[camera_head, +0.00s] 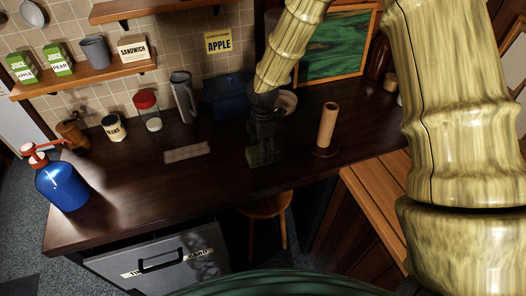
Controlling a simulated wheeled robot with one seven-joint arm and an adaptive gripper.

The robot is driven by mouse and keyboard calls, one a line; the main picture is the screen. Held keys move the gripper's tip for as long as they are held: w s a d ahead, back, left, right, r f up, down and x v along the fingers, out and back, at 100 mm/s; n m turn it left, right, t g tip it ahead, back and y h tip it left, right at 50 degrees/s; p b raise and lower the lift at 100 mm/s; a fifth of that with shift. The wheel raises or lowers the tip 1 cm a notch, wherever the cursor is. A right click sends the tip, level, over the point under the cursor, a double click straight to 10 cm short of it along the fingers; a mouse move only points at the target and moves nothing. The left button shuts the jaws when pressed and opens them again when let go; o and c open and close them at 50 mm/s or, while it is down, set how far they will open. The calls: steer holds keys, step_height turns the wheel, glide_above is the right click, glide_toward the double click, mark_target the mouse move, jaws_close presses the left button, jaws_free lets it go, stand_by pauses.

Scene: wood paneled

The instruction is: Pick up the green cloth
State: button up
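My gripper (262,146) points down over the middle of the dark counter, with its dark fingers against a small dark green item (262,157). This item looks like the green cloth, folded or bunched. It sits right at the fingertips, and I cannot tell whether it rests on the counter or is raised. The fingers are dark and small in the view, so whether they are closed on it is unclear.
A flat pinkish-grey piece (187,151) lies to the left. A paper roll holder (327,129) stands right, a bowl (286,102) behind. A blue spray bottle (62,186), a red-lidded jar (147,110) and a metal pitcher (183,97) stand left. The front counter is clear.

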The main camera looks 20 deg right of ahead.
steer(key=shift+f, duration=0.7)
steer(key=c, duration=1.1)
steer(key=shift+r, duration=0.2)
steer(key=shift+r+b, duration=0.45)
steer(key=shift+r, duration=0.15)
steer(key=shift+r+b, duration=0.6)
steer(key=shift+r, duration=0.35)
steer(key=s+a+b, duration=0.2)
steer(key=s+a, duration=0.1)
steer(key=s, duration=0.4)
steer(key=s+a+r+b, duration=0.1)
steer(key=s+a+b, duration=0.2)
steer(key=s, duration=0.4)
steer(key=shift+s+a+r, duration=0.25)
steer(key=shift+a+r, duration=0.05)
steer(key=shift+a, duration=0.2)
